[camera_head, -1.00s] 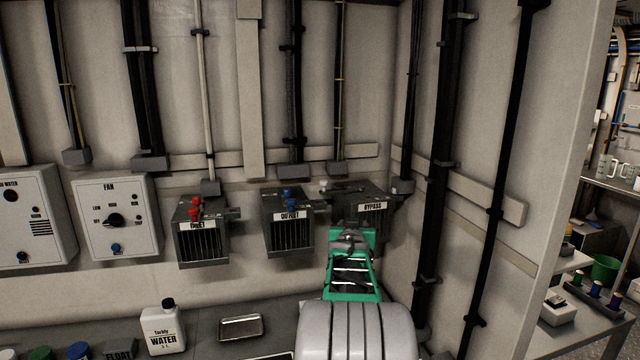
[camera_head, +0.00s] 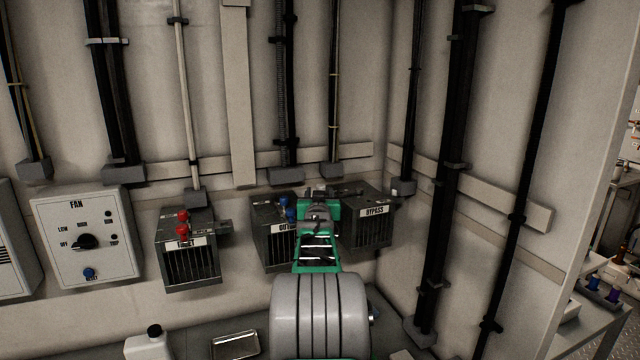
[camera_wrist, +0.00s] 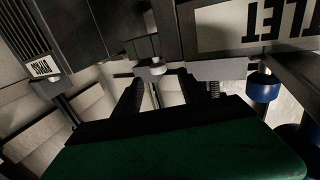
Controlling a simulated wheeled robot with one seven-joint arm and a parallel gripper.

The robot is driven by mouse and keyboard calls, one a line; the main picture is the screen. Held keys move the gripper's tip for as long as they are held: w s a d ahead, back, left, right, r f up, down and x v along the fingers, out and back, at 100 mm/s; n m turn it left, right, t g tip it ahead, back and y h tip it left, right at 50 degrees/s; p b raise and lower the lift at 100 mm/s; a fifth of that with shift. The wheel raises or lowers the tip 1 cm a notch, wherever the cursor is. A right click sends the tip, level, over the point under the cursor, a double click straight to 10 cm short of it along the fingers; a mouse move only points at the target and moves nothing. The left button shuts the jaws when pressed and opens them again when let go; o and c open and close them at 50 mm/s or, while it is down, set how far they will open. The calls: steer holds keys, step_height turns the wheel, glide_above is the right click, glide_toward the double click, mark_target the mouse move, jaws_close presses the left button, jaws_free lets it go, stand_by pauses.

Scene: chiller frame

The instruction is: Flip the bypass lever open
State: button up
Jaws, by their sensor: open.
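The bypass box (camera_head: 368,232) is a dark, finned housing labelled BYPASS on the back wall near the corner. Its lever (camera_head: 347,191) shows as a thin bar along the top, partly hidden behind my gripper. My gripper (camera_head: 320,204), green and grey, is in front of the gap between the outlet and bypass boxes. It is open and appears empty; its fingertips are not clear. The small upside-down BYPASS label (camera_wrist: 45,68) is at left. I see no contact with the lever.
The outlet box (camera_head: 272,245) with a blue handle (camera_head: 287,207) is close on the left; its blue knob (camera_wrist: 263,88) shows in the wrist view. The inlet box (camera_head: 188,262) has red handles. A side wall with pipes (camera_head: 447,170) bounds the right.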

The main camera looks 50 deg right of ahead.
mark_target(321, 187)
steer(key=p+x, duration=0.1)
steer(key=x, duration=0.5)
steer(key=shift+d, duration=0.2)
jaws_close()
stand_by(1.1)
